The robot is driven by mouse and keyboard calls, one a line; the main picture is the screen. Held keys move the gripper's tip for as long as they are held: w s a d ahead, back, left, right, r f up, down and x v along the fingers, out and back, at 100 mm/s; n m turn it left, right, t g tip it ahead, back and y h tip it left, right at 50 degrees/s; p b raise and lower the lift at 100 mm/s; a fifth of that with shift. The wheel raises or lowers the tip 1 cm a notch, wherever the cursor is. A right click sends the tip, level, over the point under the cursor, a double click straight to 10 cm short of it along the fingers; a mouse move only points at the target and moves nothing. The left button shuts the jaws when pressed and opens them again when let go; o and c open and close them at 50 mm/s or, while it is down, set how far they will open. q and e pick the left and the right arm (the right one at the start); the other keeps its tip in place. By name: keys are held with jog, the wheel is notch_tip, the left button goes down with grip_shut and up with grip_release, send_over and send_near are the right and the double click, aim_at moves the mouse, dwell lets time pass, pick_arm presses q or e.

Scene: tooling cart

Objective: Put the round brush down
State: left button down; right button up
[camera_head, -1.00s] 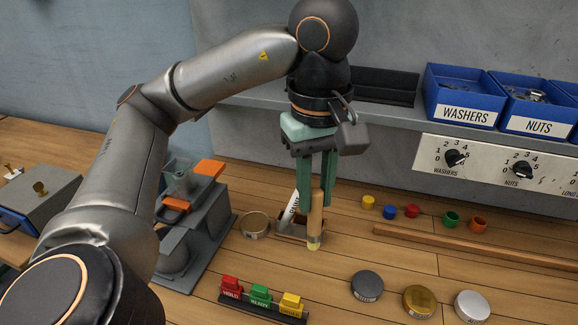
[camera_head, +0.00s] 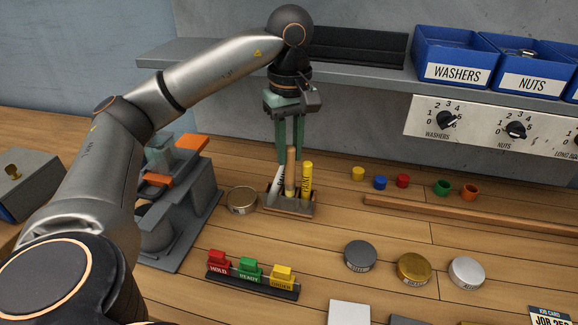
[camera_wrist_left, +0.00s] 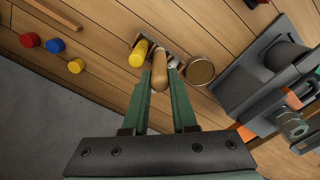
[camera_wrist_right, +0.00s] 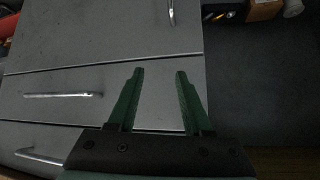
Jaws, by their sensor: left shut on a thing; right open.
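The round brush (camera_head: 290,172) shows as a wooden handle, upright, with its lower end at the small wooden holder (camera_head: 300,210). Its bristle end is hidden, so I cannot tell how deep it sits. My left gripper (camera_head: 289,155) is shut on the handle from above. In the left wrist view the brush (camera_wrist_left: 159,70) is between the fingertips (camera_wrist_left: 160,78). A yellow marker (camera_head: 306,182) and a white labelled tool (camera_head: 278,182) stand in the holder on either side of the brush. My right gripper (camera_wrist_right: 158,75) is open and empty, in front of grey drawers.
A round tin (camera_head: 242,200) is left of the holder, beside a grey fixture (camera_head: 190,205) with orange parts. A rack of coloured tags (camera_head: 252,284) lies in front. Several lidded tins (camera_head: 413,269) and small coloured caps (camera_head: 402,181) are to the right. A shelf (camera_head: 360,72) runs above.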

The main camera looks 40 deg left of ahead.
aim_at(289, 163)
pick_arm(q)
jog(key=f, duration=0.3)
jog(key=shift+w+a+f, duration=0.25)
jog(key=shift+a, duration=0.05)
jog(key=shift+f, duration=0.2)
jog(key=shift+f, duration=0.15)
jog(key=c, duration=0.7)
grip_release()
